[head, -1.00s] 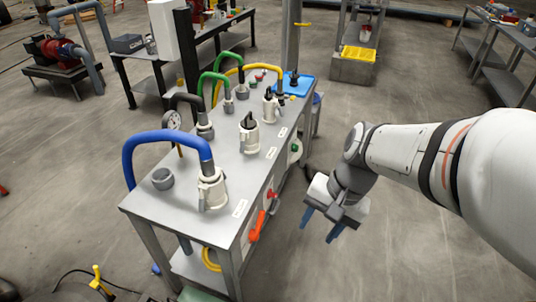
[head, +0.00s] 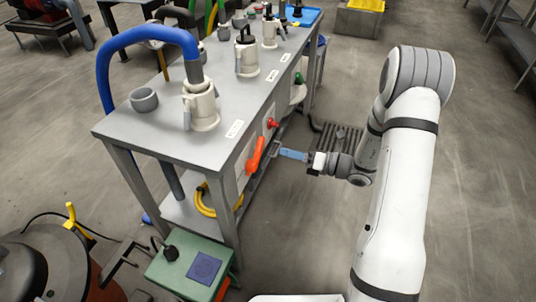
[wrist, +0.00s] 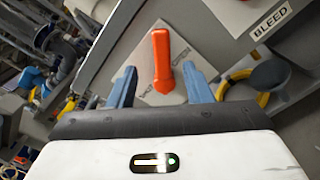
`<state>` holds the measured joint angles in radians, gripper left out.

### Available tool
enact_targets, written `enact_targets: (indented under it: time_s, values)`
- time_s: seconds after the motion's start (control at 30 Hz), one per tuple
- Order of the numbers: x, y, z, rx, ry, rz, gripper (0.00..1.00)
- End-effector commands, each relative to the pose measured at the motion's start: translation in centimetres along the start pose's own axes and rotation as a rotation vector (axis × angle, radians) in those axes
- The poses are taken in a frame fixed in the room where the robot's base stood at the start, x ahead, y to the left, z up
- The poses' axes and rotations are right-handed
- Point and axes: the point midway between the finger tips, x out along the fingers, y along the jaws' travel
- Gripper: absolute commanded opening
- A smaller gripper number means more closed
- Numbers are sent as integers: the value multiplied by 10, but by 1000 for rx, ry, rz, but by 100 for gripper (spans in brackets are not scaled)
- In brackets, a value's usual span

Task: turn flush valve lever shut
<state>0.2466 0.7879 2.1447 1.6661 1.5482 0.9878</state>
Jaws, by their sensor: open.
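The orange-red lever (head: 256,155) is on the front side panel of the grey bench, near its close end. In the wrist view the lever (wrist: 162,62) stands nearly upright on a pale square plate (wrist: 145,93). My gripper (head: 283,153) is in front of the panel, to the right of the lever, with its blue fingers pointing at the bench. In the wrist view my gripper (wrist: 160,88) is open, and the lever shows between its two blue fingers. I cannot tell how far the fingertips are from the lever, and no contact shows.
A red knob (head: 272,123) sits on the panel just beyond the lever. A yellow hose (head: 207,205) hangs below the bench top (head: 160,126). A "BLEED" label (wrist: 272,18) shows in the wrist view. A green box (head: 190,262) stands on the floor close by.

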Motion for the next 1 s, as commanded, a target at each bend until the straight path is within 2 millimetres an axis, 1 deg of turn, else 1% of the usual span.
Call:
enact_targets:
  time_s: [0.03, 0.13, 0.4, 0.5, 0.63, 0.87, 1.0]
  values:
    - [4, -3, -1, 6, -6, 0, 45]
    - [16, -3, -1, 8, -7, 0, 45]
    - [59, -2, -2, 5, -4, 1, 45]
    - [70, -2, -1, 6, -4, -1, 45]
    - [76, -2, 0, 6, -5, -2, 45]
    - [77, -2, 0, 6, -5, -2, 45]
    - [77, -2, 0, 6, -5, -1, 36]
